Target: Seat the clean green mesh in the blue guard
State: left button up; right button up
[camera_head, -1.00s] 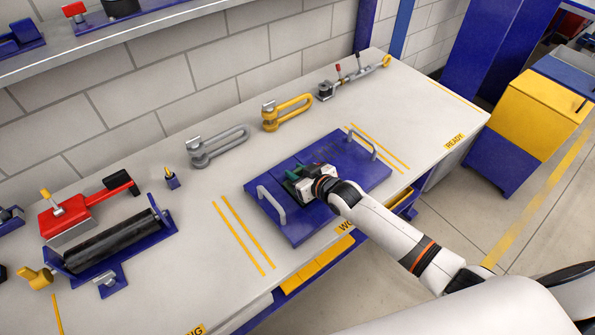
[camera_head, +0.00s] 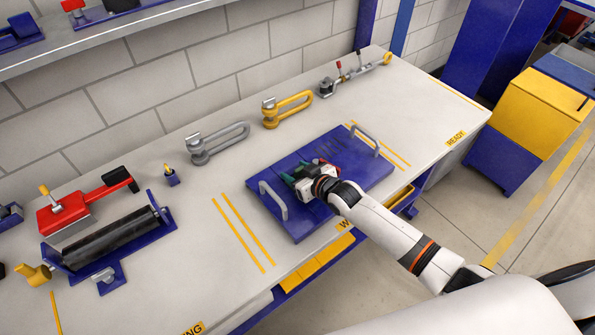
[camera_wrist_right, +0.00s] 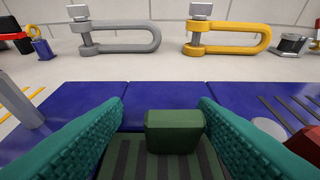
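The blue guard (camera_head: 297,229) is a flat plate with two grey handles, lying on the bench. The green mesh (camera_wrist_right: 138,160), a dark-striped panel with a green grip block (camera_wrist_right: 174,132) on top, shows in the right wrist view at the guard. Whether it sits fully down in the guard I cannot tell. My right gripper (camera_head: 309,177) is over the guard, and its teal fingers stand on either side of the block. A gap shows between the left-hand finger and the block; the other finger is close to it. My left gripper is not in view.
A dark red piece (camera_wrist_right: 305,144) lies to the right of the fingers. A grey shackle (camera_head: 218,143), a yellow shackle (camera_head: 288,108) and a small clamp tool (camera_head: 342,82) stand behind the guard. A black roller (camera_head: 110,242) in a blue frame is at left.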

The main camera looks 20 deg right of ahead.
jog(key=shift+s+d+f, duration=0.15)
jog(key=shift+s+d, duration=0.1)
jog(key=shift+s, duration=0.15)
jog(key=v, duration=1.1)
jog(key=shift+r, duration=0.4)
